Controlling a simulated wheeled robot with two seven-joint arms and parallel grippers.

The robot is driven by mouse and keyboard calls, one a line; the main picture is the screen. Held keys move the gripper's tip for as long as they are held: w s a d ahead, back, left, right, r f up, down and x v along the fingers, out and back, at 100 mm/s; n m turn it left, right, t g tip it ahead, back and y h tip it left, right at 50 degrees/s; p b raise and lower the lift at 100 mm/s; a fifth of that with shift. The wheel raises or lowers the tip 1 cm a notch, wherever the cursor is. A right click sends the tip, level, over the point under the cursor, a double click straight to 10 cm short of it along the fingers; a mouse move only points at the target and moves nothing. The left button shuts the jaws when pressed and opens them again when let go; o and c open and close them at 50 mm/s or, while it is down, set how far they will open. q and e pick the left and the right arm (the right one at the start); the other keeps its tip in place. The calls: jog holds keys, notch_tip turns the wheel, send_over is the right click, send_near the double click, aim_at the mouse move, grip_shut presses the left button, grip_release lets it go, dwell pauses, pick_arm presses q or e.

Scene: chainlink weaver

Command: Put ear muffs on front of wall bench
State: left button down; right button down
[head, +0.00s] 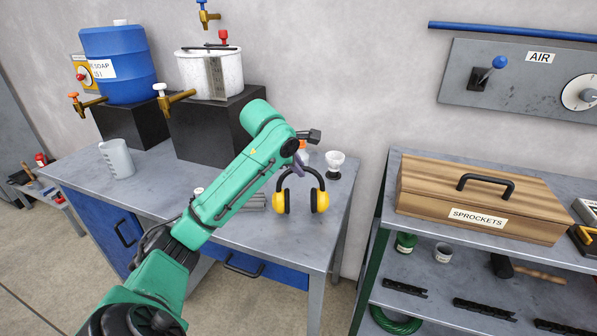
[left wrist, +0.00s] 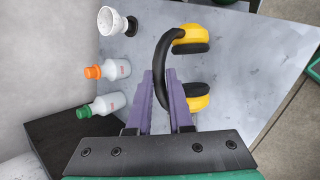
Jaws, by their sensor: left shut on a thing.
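The ear muffs, with yellow cups and a black headband, show in the head view (head: 320,200) and in the left wrist view (left wrist: 192,40). My left gripper (head: 303,165) is shut on the headband. In the left wrist view the purple fingers (left wrist: 166,85) sit either side of the band. The cups hang below the gripper, over the right front part of the wall bench (head: 240,228). I cannot tell whether they touch its top. My right gripper is not in view.
A white cup-like item (head: 335,160) stands behind the ear muffs. Bottles with orange (left wrist: 117,69) and green caps (left wrist: 104,105) stand nearby. Black blocks carry a blue drum (head: 118,65) and a white tub (head: 210,72). A clear jug (head: 117,158) stands at left.

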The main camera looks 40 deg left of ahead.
pick_arm(q)
jog(key=shift+f, duration=0.5)
jog(key=c, duration=0.8)
grip_release()
jog(key=shift+r, duration=0.1)
jog(key=v, duration=1.2)
jog(key=shift+a, duration=0.15)
